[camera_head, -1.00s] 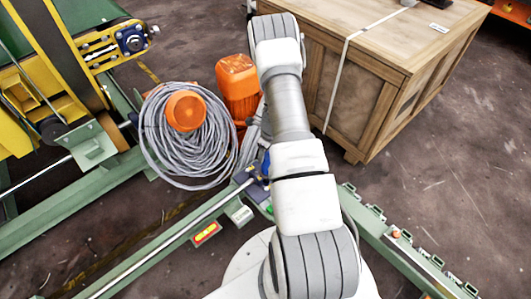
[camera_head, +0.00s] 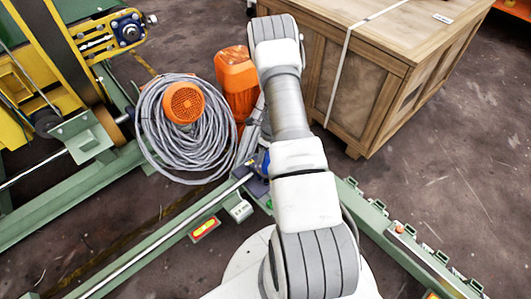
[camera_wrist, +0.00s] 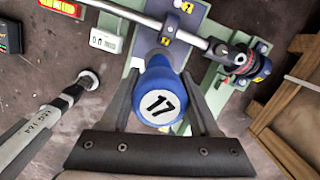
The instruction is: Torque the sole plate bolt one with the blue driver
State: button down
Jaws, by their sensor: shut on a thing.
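A yellow tag (camera_wrist: 168,40) shows beside the driver and another (camera_wrist: 258,78) lies to the right. In the head view my arm hides the gripper; a bit of blue (camera_head: 264,163) shows beside it, perhaps the driver.
A steel rod (camera_wrist: 150,22) runs close by the driver to a clamp-like fitting (camera_wrist: 240,58). A grey and white tool (camera_wrist: 50,120) lies at left. In the head view, a cable coil (camera_head: 190,155), orange motor (camera_head: 237,85) and wooden crate (camera_head: 385,75) stand around my arm.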

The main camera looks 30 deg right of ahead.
jog(key=shift+f+b, duration=1.05)
jog(key=shift+f, duration=0.15)
dwell(1.9)
jog(key=shift+r, duration=0.15)
jog(key=shift+r+p, duration=1.8)
jog(key=shift+r, duration=0.6)
jog(key=shift+a+r, duration=0.1)
jog(key=shift+r, duration=0.05)
